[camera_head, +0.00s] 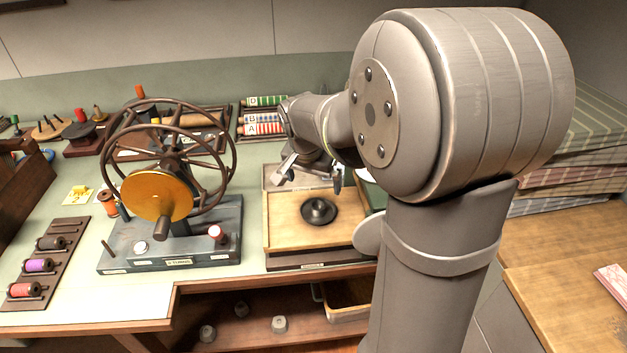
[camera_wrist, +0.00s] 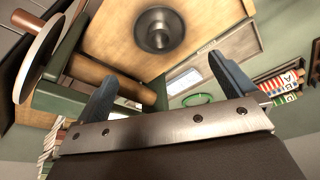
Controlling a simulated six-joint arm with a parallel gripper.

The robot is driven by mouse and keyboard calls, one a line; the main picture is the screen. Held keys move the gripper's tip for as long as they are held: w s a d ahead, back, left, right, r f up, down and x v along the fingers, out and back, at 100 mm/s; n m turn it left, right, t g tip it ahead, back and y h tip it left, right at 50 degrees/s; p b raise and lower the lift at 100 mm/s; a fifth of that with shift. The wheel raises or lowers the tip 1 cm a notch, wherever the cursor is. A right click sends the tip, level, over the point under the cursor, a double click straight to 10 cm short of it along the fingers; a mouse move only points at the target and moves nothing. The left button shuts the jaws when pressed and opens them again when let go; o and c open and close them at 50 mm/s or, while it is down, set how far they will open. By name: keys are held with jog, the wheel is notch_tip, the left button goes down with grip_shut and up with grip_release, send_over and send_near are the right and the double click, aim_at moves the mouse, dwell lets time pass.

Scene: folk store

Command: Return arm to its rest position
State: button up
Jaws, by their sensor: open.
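My gripper (camera_head: 312,178) is open and empty in the head view. It is above the back part of a wooden tray (camera_head: 283,225) on the green-topped bench. Its two fingers (camera_wrist: 165,85) stand wide apart in the wrist view. A dark round knobbed piece (camera_head: 319,211) sits on the tray, just in front of the gripper and apart from it. The same dark piece (camera_wrist: 159,30) shows at the top of the wrist view, beyond the fingertips. My arm's large grey links hide part of the bench to the right of the tray.
A spoked wheel winder (camera_head: 160,200) with an orange disc stands left of the tray. A rack of spools (camera_head: 45,262) lies at the left. Lettered rolls (camera_head: 264,124) lie behind the gripper. Folded striped cloth (camera_head: 570,170) is stacked at the right. An open shelf (camera_head: 255,325) is below.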

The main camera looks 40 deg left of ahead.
aim_at(318, 204)
jog(key=x, duration=1.2)
jog(key=shift+f, duration=0.1)
jog(key=shift+w+v, duration=0.1)
jog(key=shift+v, duration=0.5)
jog(key=shift+w+v, duration=0.15)
jog(key=shift+v, duration=0.5)
